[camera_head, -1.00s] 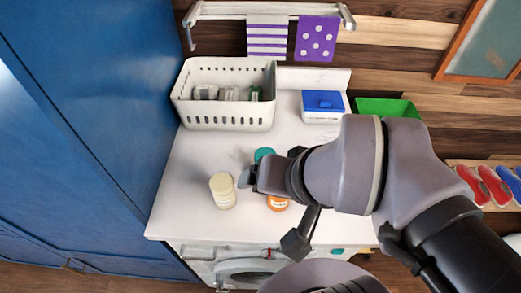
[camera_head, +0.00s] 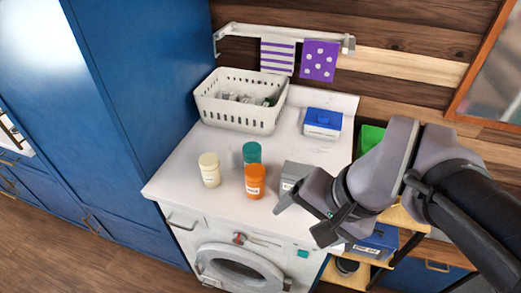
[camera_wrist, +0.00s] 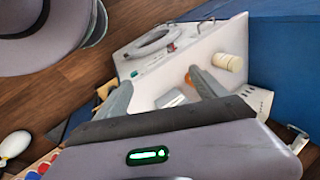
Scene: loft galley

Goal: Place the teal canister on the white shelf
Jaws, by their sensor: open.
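The teal canister (camera_head: 252,154) stands upright on the white worktop (camera_head: 185,195), directly behind the orange canister (camera_head: 255,182), which hides its lower part. I cannot make it out in the wrist view. My gripper (camera_head: 303,220) is open and empty, to the right of the canisters near the worktop's front right edge. Its two fingers show spread apart in the wrist view (camera_wrist: 160,92). I cannot pick out a white shelf with certainty; a white wall rail (camera_head: 285,38) hangs at the back.
A cream canister (camera_head: 209,170) stands left of the orange one. A grey box (camera_head: 294,174) sits beside my gripper. A white basket (camera_head: 240,108) and a blue-lidded box (camera_head: 322,123) stand behind. A tall blue cabinet (camera_head: 145,75) bounds the left.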

